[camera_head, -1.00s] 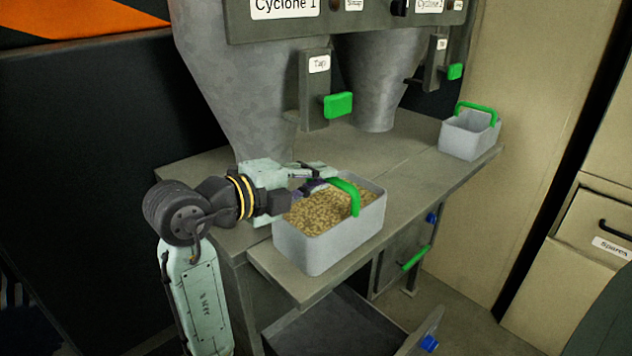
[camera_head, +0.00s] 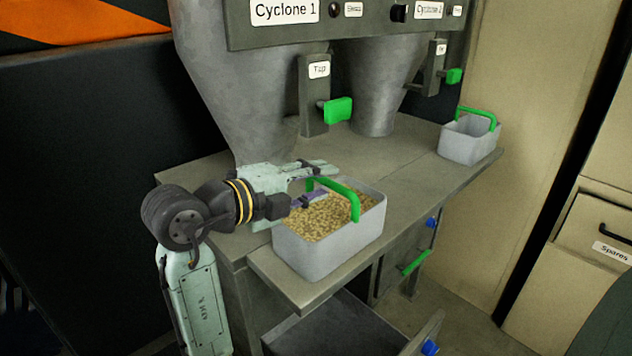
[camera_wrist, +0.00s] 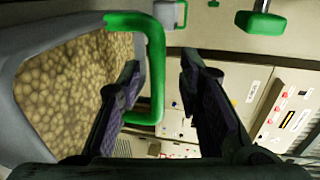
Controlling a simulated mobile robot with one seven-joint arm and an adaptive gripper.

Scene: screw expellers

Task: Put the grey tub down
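The grey tub (camera_head: 330,252), filled with tan pellets, rests upright on the front ledge of the bench below the left cyclone. Its green handle (camera_head: 338,192) stands up over the pellets. My gripper (camera_head: 318,183) is at the tub's left rear side, close to the handle. In the wrist view the handle (camera_wrist: 156,70) passes beside the left finger, and a clear gap shows between my two fingers (camera_wrist: 160,95). The fingers are open and hold nothing. The pellets (camera_wrist: 75,90) show at the left of the wrist view.
A second grey tub (camera_head: 464,142) with a green handle stands at the bench's right end. A green tap handle (camera_head: 338,110) hangs above the filled tub. An open drawer (camera_head: 335,325) lies below the ledge. The bench top (camera_head: 405,165) between the tubs is clear.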

